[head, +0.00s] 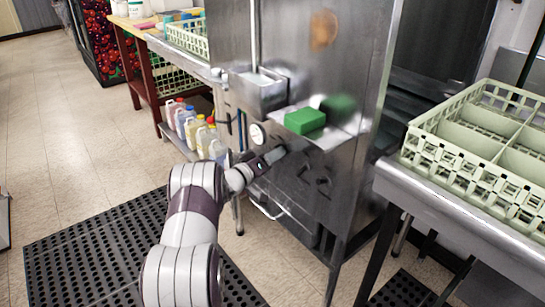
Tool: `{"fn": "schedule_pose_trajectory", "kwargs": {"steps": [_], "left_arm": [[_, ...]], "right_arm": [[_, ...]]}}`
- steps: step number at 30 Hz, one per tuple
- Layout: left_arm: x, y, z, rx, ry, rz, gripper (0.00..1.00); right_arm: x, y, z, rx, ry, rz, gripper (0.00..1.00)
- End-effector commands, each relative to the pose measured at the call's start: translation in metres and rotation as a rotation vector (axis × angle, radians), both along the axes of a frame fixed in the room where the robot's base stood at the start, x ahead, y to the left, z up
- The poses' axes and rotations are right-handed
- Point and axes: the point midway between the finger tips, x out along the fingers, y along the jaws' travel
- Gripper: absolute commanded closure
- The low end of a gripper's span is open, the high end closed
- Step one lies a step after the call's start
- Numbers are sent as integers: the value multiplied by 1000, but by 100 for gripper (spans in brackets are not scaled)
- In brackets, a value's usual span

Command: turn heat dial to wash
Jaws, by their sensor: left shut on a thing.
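The steel dish machine (330,60) stands in the middle of the head view, with its control panel low on the front. My left arm comes up from the bottom, and my left gripper (270,157) is at this panel, just below and right of a round white gauge (257,134). The gripper is shut on a small part at the panel, which appears to be the heat dial. The jaws hide most of it, so its setting cannot be read. Dark knobs (304,173) sit on the panel to the right. My right gripper is not in view.
A green block (305,120) rests on a steel ledge above the gripper. A pale green dish rack (455,150) sits on the steel counter at the right. Several coloured-cap jugs (203,135) stand on a low shelf at left. A black mat (85,250) covers the floor.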

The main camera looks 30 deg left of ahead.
Motion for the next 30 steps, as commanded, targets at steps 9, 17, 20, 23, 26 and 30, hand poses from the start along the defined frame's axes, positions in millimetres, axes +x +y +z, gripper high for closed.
{"fn": "schedule_pose_trajectory", "kwargs": {"steps": [9,17,20,23,26,30], "left_arm": [[0,1,-3,157,-66,1,88],[1,2,-5,382,-159,1,88],[1,2,-6,470,-194,1,88],[1,2,-7,559,-232,1,88],[1,3,-7,646,-268,1,88],[1,4,-8,769,-319,1,88]], "right_arm": [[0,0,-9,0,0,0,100],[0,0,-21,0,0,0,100],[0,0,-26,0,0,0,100],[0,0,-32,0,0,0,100],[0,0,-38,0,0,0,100],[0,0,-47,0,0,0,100]]}}
